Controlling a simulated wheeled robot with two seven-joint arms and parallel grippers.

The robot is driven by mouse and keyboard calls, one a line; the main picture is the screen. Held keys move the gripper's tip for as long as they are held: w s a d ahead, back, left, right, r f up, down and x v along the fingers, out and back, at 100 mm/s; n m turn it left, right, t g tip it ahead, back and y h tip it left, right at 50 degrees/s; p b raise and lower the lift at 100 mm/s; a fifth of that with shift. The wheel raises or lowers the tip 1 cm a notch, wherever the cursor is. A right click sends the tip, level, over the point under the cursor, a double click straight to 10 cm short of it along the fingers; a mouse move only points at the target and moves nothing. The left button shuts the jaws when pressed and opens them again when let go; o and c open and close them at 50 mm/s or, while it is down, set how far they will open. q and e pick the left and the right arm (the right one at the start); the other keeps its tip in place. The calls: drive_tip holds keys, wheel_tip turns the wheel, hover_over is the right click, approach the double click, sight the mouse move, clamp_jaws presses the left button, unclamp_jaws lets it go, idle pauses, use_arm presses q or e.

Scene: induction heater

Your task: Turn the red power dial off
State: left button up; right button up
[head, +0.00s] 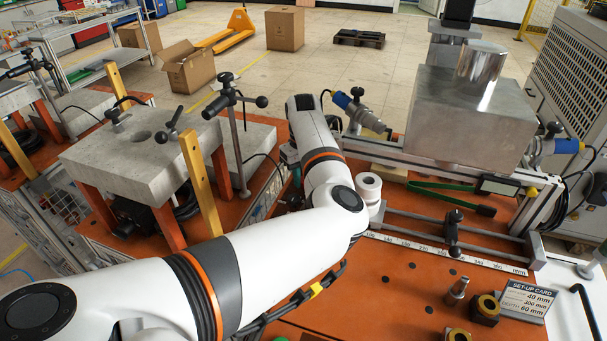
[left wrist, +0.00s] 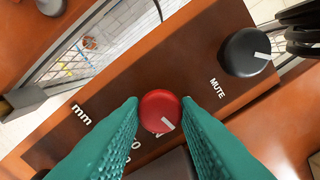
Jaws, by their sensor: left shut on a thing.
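The red dial (left wrist: 160,111) sits on a dark brown panel (left wrist: 97,86) in the left wrist view. A white pointer line on its face points to the lower right. The teal fingers of my left gripper (left wrist: 160,106) are on either side of the dial and shut on it. Part of the printed scale beside the dial is hidden by the fingers. In the head view my left arm reaches past the orange bench top, and it hides the dial and most of the gripper. My right gripper is in neither view.
A black knob (left wrist: 247,52) marked MUTE is right of the red dial. In the head view a steel block (head: 470,115) stands right of the arm, and a grey slab (head: 140,150) stands on legs at left. A set-up card (head: 527,300) is at front right.

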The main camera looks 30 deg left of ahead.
use_arm(q)
drive_tip(key=n+p, duration=0.3)
drive_tip(key=shift+r, duration=0.2)
drive_tip(key=shift+n+p, duration=0.55)
drive_tip(key=shift+n, duration=0.45)
drive_tip(key=shift+f+n+p, duration=0.1)
drive_tip(key=shift+n+p, duration=0.25)
drive_tip(key=shift+n, duration=0.55)
drive_tip(key=o, duration=1)
drive_tip(key=shift+c, duration=0.2)
wheel_tip(320, 180, up, 12)
drive_tip(key=b, duration=0.2)
